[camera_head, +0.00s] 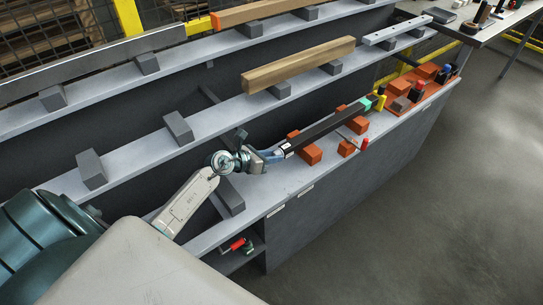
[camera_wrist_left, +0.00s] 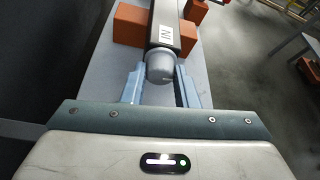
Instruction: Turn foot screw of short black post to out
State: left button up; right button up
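The short black post (camera_head: 322,131) lies tilted across orange blocks on the front shelf in the head view. Its near end bears a white label (camera_wrist_left: 167,33), which appears to read "IN" in the left wrist view. The rounded grey foot screw (camera_wrist_left: 160,68) sticks out of this end towards my left gripper. My left gripper (camera_head: 277,155) is at that end, its fingers on both sides of the foot screw in the left wrist view (camera_wrist_left: 160,80). I cannot tell whether they touch it. My right gripper is not in view.
Orange blocks (camera_head: 311,154) stand under and beside the post. A red-handled tool (camera_head: 363,144) is near it. An orange tray (camera_head: 408,101) with bottles stands at the far end. A wooden beam (camera_head: 298,66) rests on the shelf behind. The floor at right is clear.

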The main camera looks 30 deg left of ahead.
pick_arm(q)
jog(key=c, duration=0.3)
jog(key=shift+c, duration=0.2)
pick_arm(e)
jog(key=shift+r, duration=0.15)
pick_arm(q)
jog(key=shift+d+r+m+y+p, duration=0.1)
jog(key=shift+m+y+p, duration=0.3)
jog(key=shift+m+p, duration=0.25)
jog(key=shift+s+m+t+y+p, duration=0.1)
jog(key=shift+m+t+y+p, duration=0.3)
jog(key=shift+m+y, duration=0.35)
jog(key=shift+d+m+t+y+p, duration=0.15)
jog(key=shift+m+t+y+p, duration=0.3)
jog(key=shift+m, duration=0.85)
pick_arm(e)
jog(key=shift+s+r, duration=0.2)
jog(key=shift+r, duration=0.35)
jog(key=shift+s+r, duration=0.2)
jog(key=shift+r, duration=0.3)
